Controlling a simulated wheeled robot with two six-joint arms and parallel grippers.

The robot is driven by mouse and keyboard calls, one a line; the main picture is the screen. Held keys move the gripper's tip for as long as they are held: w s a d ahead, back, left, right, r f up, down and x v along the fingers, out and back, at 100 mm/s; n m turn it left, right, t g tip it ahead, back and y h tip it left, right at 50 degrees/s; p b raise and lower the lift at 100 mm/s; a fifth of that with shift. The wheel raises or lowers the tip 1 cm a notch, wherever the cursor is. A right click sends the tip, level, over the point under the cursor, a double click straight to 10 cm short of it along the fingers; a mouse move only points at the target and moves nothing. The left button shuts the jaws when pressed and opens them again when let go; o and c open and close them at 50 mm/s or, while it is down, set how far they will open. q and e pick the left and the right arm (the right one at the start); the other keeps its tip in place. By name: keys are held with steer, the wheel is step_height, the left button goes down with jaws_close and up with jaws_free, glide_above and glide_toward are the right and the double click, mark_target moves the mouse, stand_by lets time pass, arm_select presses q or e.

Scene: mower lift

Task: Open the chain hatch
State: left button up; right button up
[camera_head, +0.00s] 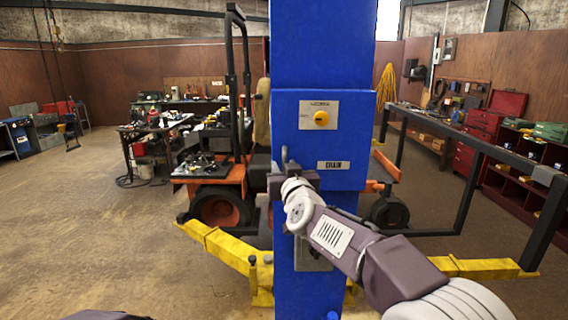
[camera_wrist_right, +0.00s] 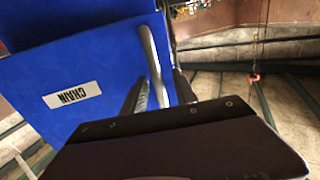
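The chain hatch (camera_head: 345,176) is a blue panel with a "CHAIN" label on the blue lift column. It looks closed in the head view. The label also shows in the wrist view, on the blue panel (camera_wrist_right: 110,75). A grey curved handle (camera_head: 285,158) stands at the hatch's left edge. In the wrist view the handle (camera_wrist_right: 150,55) runs down between the two dark fingers of my right gripper (camera_wrist_right: 160,92). The fingers look open around it, with a small gap showing. In the head view my right gripper (camera_head: 290,180) partly hides the handle. My left gripper is out of view.
A yellow-orange knob (camera_head: 321,118) on a pale plate sits above the hatch. Yellow lift arms (camera_head: 225,250) spread low from the column. An orange mower (camera_head: 215,185) stands behind it. A dark rail (camera_head: 480,145) runs along the right. The floor at left is clear.

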steer(key=shift+w+d, duration=0.15)
jaws_close()
stand_by(1.4)
